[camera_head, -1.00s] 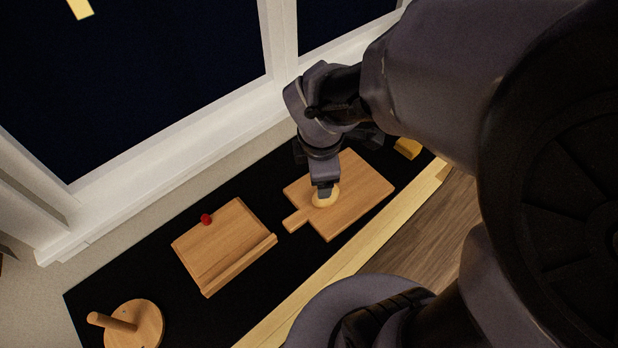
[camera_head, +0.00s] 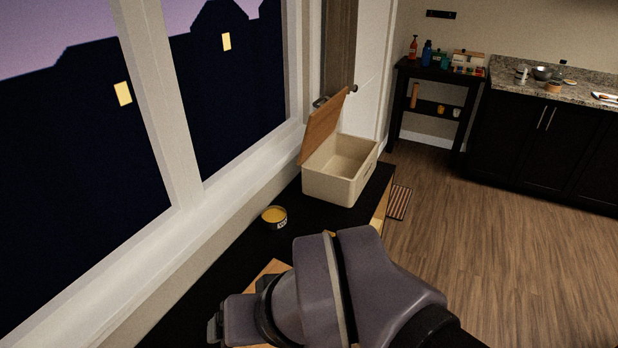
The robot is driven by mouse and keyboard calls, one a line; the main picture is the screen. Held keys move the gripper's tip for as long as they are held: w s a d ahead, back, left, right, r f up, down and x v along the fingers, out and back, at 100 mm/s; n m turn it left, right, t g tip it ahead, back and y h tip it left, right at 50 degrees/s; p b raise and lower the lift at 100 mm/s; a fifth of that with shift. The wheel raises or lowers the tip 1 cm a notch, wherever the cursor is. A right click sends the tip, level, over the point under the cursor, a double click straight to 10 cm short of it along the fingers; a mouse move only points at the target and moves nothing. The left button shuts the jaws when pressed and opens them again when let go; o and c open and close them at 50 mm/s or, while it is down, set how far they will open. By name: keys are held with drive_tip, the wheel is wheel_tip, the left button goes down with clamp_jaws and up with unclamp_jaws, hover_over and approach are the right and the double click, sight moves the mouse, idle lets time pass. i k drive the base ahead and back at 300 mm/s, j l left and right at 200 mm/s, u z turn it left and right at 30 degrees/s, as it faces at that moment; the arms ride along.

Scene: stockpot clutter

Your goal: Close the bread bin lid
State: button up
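The bread bin (camera_head: 336,181) is a cream box near the far end of the black counter, by the window. Its wooden lid (camera_head: 323,125) stands open, tilted up on the left side of the box. The inside of the bin looks empty from here. My arm crosses the bottom of the view, well short of the bin. My gripper's fingers are not visible; only arm links show at the lower edge.
A small open tin with yellow contents (camera_head: 274,217) stands on the black counter (camera_head: 232,258) in front of the bin. A window lines the left side. A dark shelf (camera_head: 438,104) with bottles and a kitchen counter (camera_head: 560,90) stand farther back. Wooden floor (camera_head: 470,240) is open at right.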

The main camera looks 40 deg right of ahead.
sight(323, 122)
drive_tip(key=z, duration=1.25)
